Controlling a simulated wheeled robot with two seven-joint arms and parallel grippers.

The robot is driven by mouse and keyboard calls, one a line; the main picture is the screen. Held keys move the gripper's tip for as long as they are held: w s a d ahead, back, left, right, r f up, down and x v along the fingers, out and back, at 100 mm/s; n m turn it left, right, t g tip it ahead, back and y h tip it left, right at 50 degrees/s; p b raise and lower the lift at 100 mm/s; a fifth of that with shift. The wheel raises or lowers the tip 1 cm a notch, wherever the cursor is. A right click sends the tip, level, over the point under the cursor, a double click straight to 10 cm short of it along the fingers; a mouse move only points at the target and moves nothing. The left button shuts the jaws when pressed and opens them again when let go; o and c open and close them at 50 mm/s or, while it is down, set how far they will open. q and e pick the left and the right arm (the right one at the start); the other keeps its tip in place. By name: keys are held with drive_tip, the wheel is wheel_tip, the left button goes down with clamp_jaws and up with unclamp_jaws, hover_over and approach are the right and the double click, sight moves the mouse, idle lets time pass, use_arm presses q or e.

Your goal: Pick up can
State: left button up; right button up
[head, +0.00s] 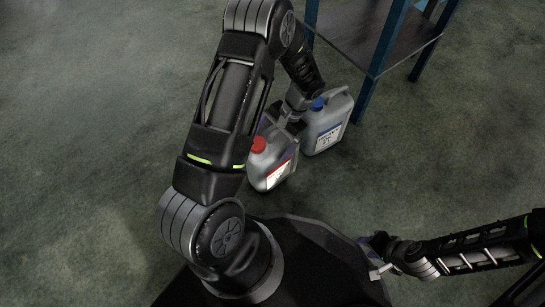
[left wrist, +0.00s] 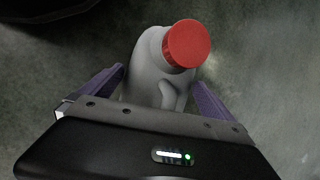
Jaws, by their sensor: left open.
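A grey can with a red cap (head: 270,168) stands upright on the floor in the head view. A second grey can with a blue cap (head: 327,125) stands just behind it to the right. My left gripper (head: 288,125) is at the red-capped can, partly hidden by my arm. In the left wrist view, the red-capped can (left wrist: 152,75) is between the two purple fingers of my open left gripper (left wrist: 160,88), with its handle toward the gripper. My right gripper (head: 378,258) is at the lower right, away from both cans; its jaws are too small to judge.
A table or shelf with blue legs (head: 385,35) stands behind the cans at the upper right, one leg close to the blue-capped can. The grey floor (head: 460,130) is clear to the right, and also on the left.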

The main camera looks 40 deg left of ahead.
use_arm(q)
drive_tip(key=c, duration=1.7)
wheel_tip(320, 180, up, 9)
drive_tip(key=p, duration=0.4)
drive_tip(key=shift+r, duration=0.5)
drive_tip(key=shift+c, duration=0.2)
